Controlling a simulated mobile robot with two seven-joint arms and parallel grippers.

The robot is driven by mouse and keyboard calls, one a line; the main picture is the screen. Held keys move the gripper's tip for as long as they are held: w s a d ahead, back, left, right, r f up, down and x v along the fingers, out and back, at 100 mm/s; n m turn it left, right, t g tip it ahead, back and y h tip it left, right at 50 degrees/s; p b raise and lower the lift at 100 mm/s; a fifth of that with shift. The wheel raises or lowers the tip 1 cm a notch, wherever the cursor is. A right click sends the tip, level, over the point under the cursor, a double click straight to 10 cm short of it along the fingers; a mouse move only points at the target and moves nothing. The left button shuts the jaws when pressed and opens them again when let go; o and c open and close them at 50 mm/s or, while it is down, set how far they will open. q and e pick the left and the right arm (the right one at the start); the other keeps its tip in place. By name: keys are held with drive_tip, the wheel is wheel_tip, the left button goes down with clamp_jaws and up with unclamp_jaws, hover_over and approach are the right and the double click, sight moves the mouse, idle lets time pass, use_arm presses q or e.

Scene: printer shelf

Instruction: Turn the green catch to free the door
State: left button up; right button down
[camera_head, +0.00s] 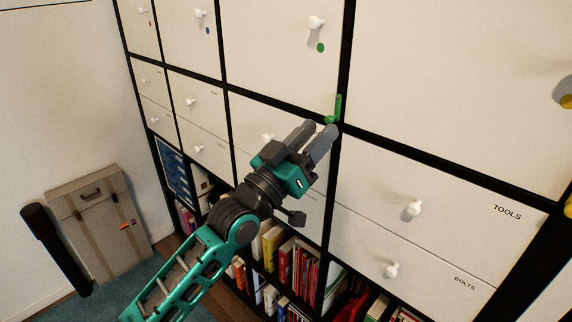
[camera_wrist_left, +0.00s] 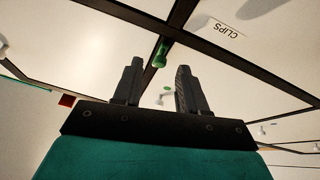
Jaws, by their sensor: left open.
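The small green catch (camera_head: 335,109) sits on the black upright of the shelf, at the lower right corner of a white door (camera_head: 275,45) with a white knob and a green dot. It stands roughly upright in the head view. In the left wrist view the catch (camera_wrist_left: 161,55) shows just beyond and between the fingertips. My left gripper (camera_head: 319,128) is open and empty, with its fingers pointing at the catch from just below and left. A small gap seems to remain, but I cannot tell whether they touch. My right gripper is out of view.
White drawers marked TOOLS (camera_head: 507,212) and BOLTS (camera_head: 464,283) with protruding knobs lie to the lower right. Books (camera_head: 300,270) fill the shelves below. A beige case (camera_head: 100,225) leans by the left wall, near a dark cylinder (camera_head: 55,248).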

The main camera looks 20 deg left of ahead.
use_arm(q)
drive_tip(key=b+v, duration=0.1)
drive_tip(key=v, duration=0.9)
drive_tip(key=shift+s, duration=0.2)
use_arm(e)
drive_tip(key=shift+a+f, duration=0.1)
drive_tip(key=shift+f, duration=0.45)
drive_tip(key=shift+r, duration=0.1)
use_arm(q)
drive_tip(key=s+f+g+y+p, duration=0.1)
drive_tip(key=s+f+g+y, duration=0.2)
drive_tip(key=f, duration=1.3)
drive_tip(key=s+d+f+g+y+p, duration=0.1)
drive_tip(key=s+f+g+y, duration=0.2)
drive_tip(key=s+f+g, duration=0.4)
wheel_tip(320, 180, down, 9)
drive_tip(key=shift+s+d+f, duration=0.1)
drive_tip(key=shift+s+d, duration=0.2)
drive_tip(key=shift+s, duration=0.9)
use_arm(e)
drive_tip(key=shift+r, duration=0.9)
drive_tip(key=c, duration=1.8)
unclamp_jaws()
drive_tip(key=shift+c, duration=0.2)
